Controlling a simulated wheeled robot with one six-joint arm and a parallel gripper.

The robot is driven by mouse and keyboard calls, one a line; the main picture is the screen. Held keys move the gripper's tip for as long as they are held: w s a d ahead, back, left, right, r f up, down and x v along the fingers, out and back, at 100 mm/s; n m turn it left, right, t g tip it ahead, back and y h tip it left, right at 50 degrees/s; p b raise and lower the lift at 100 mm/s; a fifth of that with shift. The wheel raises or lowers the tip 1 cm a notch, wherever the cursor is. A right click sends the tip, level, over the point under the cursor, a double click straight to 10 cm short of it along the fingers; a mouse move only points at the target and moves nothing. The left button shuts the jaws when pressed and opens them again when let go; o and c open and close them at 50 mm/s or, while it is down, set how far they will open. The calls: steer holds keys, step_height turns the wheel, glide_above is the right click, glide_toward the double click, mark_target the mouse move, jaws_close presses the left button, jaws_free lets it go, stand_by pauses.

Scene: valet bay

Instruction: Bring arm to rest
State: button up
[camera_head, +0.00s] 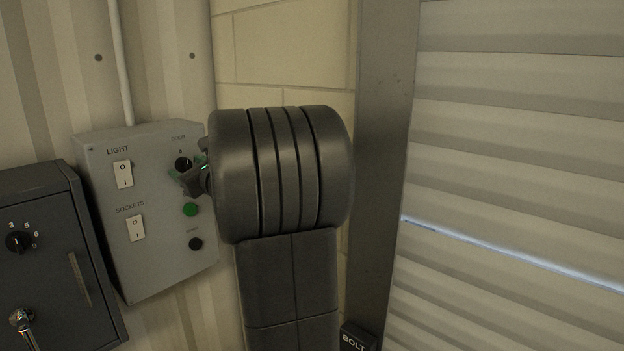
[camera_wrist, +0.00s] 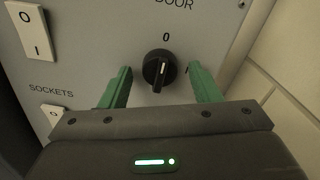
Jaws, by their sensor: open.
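My gripper (camera_wrist: 160,88) is open in the wrist view, with its two green fingers apart. The black DOOR knob (camera_wrist: 159,68) lies between and just beyond the fingertips, its white mark near the 0. I cannot tell whether the fingers touch it. In the head view my arm stretches up in front of the wall, and my gripper (camera_head: 193,170) shows only in part at the grey control panel (camera_head: 160,262), by the DOOR knob (camera_head: 182,163). My arm hides the panel's right edge.
The panel carries a LIGHT switch (camera_head: 123,174), a SOCKETS switch (camera_head: 136,228), a green button (camera_head: 190,209) and a black button (camera_head: 195,244). A dark box with a dial (camera_head: 50,265) stands at left. A dark post (camera_head: 383,150) and ribbed shutter (camera_head: 520,150) are at right, with a BOLT label (camera_head: 354,340) below.

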steer(key=shift+r+m+p, duration=0.2)
steer(key=shift+m+p, duration=0.85)
steer(key=shift+m, duration=0.05)
steer(key=shift+f+m+p, duration=0.2)
steer(key=shift+m+p, duration=0.2)
